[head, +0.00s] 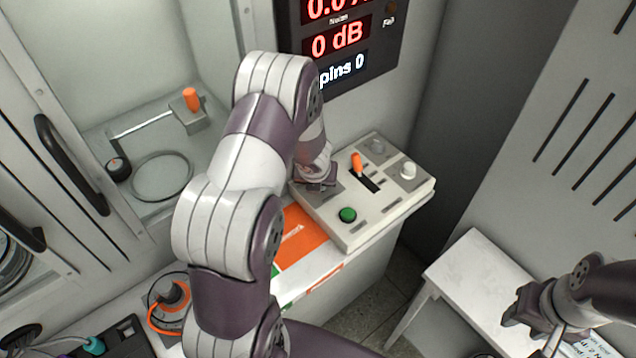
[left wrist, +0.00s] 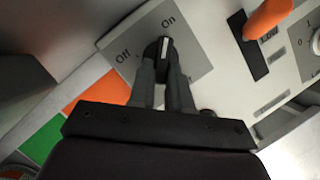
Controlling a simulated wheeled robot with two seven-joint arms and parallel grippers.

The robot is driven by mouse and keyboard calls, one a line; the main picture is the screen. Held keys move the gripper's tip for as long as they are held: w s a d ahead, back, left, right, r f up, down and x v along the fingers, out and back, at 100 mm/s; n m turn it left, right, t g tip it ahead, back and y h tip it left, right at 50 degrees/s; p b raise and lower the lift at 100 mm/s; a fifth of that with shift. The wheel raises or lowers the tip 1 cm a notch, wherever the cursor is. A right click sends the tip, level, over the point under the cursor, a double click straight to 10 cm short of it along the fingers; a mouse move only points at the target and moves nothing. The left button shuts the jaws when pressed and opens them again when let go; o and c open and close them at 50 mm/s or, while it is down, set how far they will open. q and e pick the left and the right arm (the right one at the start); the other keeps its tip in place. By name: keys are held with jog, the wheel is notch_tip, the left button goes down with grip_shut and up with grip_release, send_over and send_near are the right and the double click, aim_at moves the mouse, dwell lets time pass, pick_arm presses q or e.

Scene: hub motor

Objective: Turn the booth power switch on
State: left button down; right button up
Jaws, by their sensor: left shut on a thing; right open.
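The booth power switch is a black rotary knob (left wrist: 164,48) with a white pointer line, on a grey plate marked Off and On in the left wrist view. The white line points up toward On. My left gripper (left wrist: 162,72) is shut on the knob, one finger on each side. In the head view my left gripper (head: 317,182) is at the left edge of the control panel (head: 352,228), and it hides the knob. My right gripper (head: 522,308) is open, over the white side table at lower right, away from the panel.
The panel also has an orange lever (head: 357,162), a green button (head: 347,214) and a white knob (head: 408,170). Above it, a lit display (head: 338,42) reads 0 dB and spins 0. A glazed booth (head: 150,140) stands left. The white side table (head: 465,280) is at right.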

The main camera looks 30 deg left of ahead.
aim_at(317, 197)
pick_arm(q)
jog(key=shift+w+r, duration=0.1)
dwell(0.3)
jog(key=c, duration=1.1)
grip_release()
jog(key=shift+o, duration=0.2)
jog(key=p+v, duration=0.2)
jog(key=v, duration=0.3)
jog(key=s+b, duration=0.2)
jog(key=s+d, duration=0.1)
jog(key=shift+s+d+f+b, duration=0.1)
jog(key=shift+f+b, duration=0.3)
jog(key=s+d+b, duration=0.2)
jog(key=s+d, duration=0.1)
jog(key=s, duration=0.5)
jog(key=shift+r, duration=0.35)
